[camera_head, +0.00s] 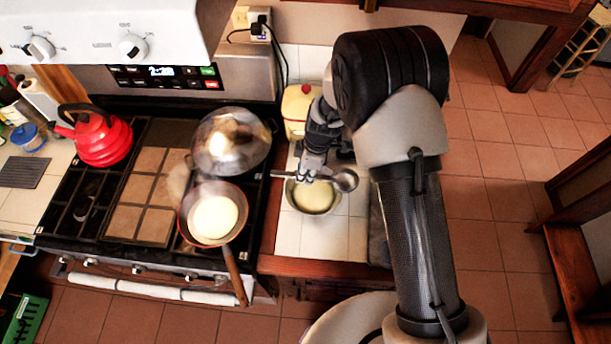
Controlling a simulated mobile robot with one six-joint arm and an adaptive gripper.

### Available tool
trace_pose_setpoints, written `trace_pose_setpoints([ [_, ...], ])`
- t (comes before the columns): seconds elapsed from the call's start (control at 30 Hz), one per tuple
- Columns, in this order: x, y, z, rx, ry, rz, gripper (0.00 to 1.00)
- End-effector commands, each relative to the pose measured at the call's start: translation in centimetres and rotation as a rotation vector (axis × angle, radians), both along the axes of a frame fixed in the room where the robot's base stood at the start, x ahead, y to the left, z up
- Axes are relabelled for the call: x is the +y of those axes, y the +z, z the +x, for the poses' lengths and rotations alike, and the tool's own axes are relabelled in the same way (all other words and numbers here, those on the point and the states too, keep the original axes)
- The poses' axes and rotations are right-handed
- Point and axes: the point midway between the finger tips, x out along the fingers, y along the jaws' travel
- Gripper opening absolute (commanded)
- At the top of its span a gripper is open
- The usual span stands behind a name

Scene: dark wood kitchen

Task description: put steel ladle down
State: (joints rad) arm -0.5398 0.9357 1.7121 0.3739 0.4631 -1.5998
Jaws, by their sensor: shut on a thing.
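The steel ladle (345,180) has a round bowl at its right end and a thin handle running left across my gripper. My gripper (312,176) is shut on the ladle's handle and holds it over a metal bowl (312,209). The bowl stands on the white tiled counter (288,236) right of the stove and holds pale yellow batter. The ladle covers part of the bowl's far rim. Whether the ladle touches the bowl cannot be told.
A frying pan (238,262) with a pale round pancake sits on the stove, beside a shiny domed lid or pot (230,141). A red kettle (101,136) is at the left. A yellowish container (297,104) stands behind my gripper. Bare tile lies in front of the bowl.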

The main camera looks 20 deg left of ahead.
Motion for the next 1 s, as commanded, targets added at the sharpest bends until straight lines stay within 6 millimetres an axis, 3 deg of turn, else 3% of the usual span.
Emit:
trace_pose_setpoints([
  [0.17, 0.0, -2.3, 0.0, 0.0, -0.001, 0.0, 0.0],
  [1.0, 0.0, -3.5, 0.0, 0.0, 0.0, 0.0, 0.0],
])
